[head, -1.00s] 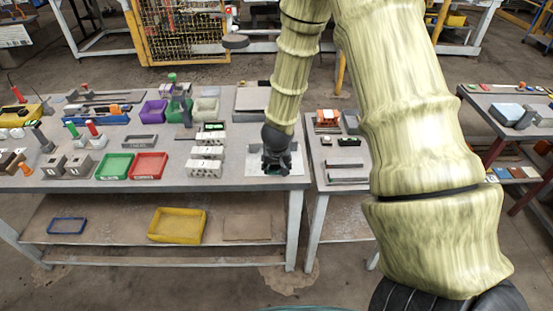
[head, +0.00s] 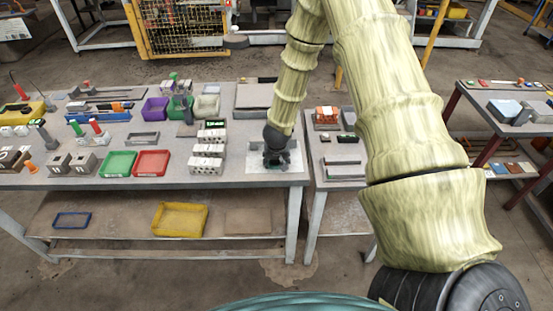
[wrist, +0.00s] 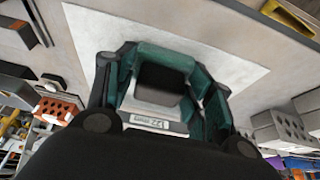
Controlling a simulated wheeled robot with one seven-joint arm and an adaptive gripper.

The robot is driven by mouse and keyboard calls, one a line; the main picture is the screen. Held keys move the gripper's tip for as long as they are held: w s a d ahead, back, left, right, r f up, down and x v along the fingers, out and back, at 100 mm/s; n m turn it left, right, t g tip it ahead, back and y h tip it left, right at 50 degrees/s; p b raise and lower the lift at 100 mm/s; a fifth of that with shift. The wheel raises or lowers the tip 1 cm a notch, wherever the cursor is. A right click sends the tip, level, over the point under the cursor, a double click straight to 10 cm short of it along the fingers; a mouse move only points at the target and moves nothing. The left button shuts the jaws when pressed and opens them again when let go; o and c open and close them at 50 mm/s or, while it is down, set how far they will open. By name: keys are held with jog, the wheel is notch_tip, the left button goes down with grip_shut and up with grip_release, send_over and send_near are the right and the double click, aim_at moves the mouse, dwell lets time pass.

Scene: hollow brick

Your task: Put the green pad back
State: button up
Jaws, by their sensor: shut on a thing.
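The green pad (wrist: 165,55) shows in the wrist view as a dark teal-green piece between my fingers, over a pale sheet (wrist: 245,75). A dark recess and a grey face with printed marks show in its middle. My gripper (wrist: 160,95) is shut on it, with one dark finger on each side. In the head view my gripper (head: 275,160) points down over the pale sheet (head: 262,177) at the right end of the table and hides most of the pad. I cannot tell whether the pad touches the sheet.
White hollow blocks (head: 206,166) stand just left of the sheet. A red tray (head: 151,163) and a green tray (head: 117,163) lie farther left. A grey plate (head: 253,96) lies behind. A second table (head: 340,170) stands to the right across a narrow gap.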

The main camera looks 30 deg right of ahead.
jog(key=shift+s+a+f+b, duration=0.1)
jog(key=shift+s+f+b, duration=0.25)
jog(key=shift+f, duration=0.1)
jog(key=o, duration=0.9)
jog(key=shift+o, duration=0.8)
jog(key=shift+w+f, duration=0.25)
jog(key=shift+f, duration=0.05)
jog(key=shift+r, duration=0.1)
jog(key=shift+s+r, duration=0.1)
jog(key=shift+r, duration=0.1)
